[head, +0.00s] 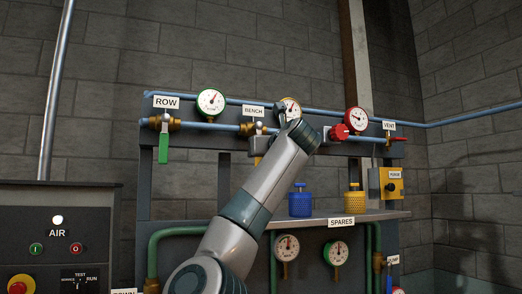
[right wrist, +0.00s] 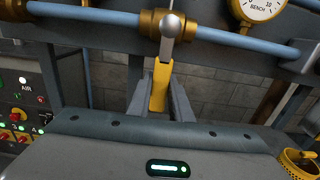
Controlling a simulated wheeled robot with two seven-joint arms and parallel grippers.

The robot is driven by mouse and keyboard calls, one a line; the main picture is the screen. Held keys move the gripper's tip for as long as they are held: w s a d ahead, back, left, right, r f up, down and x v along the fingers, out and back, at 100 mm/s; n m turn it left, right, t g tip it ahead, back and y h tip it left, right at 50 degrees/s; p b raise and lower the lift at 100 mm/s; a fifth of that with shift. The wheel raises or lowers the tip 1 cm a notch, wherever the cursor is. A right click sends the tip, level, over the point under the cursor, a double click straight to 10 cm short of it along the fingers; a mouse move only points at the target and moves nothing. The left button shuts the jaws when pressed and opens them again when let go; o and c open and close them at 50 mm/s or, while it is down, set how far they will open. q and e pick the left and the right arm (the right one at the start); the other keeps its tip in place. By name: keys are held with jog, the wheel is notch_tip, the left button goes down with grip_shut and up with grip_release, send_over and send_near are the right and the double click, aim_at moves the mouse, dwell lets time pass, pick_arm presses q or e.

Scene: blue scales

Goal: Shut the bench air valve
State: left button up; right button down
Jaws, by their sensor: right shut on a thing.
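The bench valve has a brass body (right wrist: 152,22) on the blue pipe, with a silver lever and a yellow handle (right wrist: 159,88). The handle hangs down, across the pipe. My right gripper (right wrist: 161,82) is shut on the yellow handle, one finger on each side. In the head view the valve's brass body (head: 249,129) shows beside the BENCH label (head: 254,110). My right arm hides most of the handle and the gripper there. My left gripper is not in view.
The ROW valve's green handle (head: 163,148) hangs down at the left. A red knob (head: 339,133) and the VENT valve's red handle (head: 400,139) are to the right. Blue and yellow spares (head: 300,203) stand on the shelf below. The BENCH gauge (right wrist: 258,8) is beside the valve.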

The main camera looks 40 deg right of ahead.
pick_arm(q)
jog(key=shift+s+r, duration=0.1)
pick_arm(e)
jog(key=shift+w+a+f, duration=0.1)
jog(key=shift+f, duration=0.05)
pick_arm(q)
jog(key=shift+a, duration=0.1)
pick_arm(e)
jog(key=c, duration=1.6)
grip_release()
